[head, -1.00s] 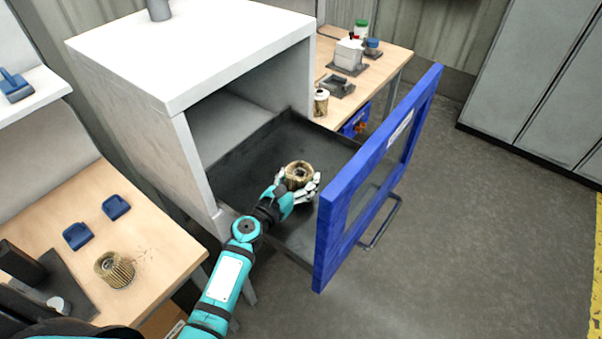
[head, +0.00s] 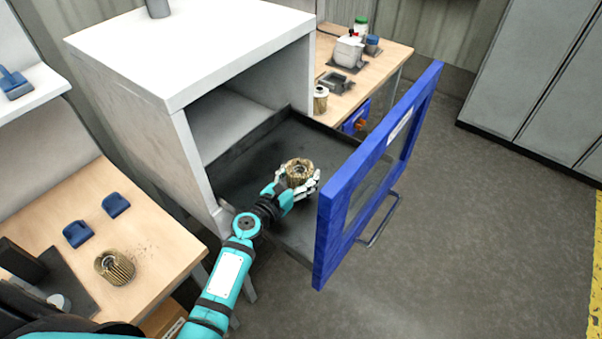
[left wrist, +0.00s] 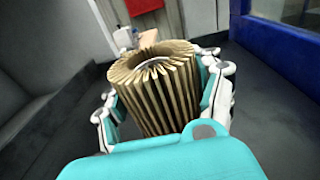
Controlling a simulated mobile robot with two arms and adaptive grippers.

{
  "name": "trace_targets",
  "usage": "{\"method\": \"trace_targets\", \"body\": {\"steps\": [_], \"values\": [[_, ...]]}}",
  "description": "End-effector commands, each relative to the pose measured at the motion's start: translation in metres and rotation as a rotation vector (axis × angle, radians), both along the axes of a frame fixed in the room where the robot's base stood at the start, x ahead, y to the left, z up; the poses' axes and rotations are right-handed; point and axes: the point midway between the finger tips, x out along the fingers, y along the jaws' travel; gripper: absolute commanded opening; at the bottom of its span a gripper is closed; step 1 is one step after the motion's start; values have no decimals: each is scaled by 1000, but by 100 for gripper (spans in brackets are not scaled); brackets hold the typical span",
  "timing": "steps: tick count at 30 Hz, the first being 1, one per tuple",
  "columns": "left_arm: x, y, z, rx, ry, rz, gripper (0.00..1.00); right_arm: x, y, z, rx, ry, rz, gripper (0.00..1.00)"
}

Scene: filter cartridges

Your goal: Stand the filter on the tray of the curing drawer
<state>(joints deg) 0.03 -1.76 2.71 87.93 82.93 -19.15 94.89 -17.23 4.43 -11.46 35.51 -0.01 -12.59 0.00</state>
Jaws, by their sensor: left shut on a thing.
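The filter (head: 298,172) is a pleated tan cylinder with a hole through its top. My left gripper (head: 297,183) is shut on it, with a finger on each side. In the left wrist view the filter (left wrist: 156,88) stands upright between the fingers. It is over the dark tray (head: 245,178) of the open curing drawer, inside the tray walls. I cannot tell whether its base touches the tray; the gripper hides the lower part. The drawer's blue front (head: 328,225) is at the right. My right gripper is not in view.
The white cabinet (head: 190,50) rises behind and left of the tray. Another pleated filter (head: 115,267) stands on the left wooden bench (head: 165,235) near two blue parts (head: 78,234). A back bench holds jars and a further filter (head: 320,99). Bare tray surrounds the held filter.

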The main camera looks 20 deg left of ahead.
Motion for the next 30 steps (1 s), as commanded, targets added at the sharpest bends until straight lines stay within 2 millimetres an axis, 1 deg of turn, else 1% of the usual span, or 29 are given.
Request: {"method": "trace_targets", "body": {"steps": [16, 30], "values": [[0, 0, 0, 0, 0, 0, 15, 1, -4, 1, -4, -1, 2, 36], [0, 0, -7, -1, 0, 0, 15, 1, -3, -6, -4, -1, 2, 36]]}}
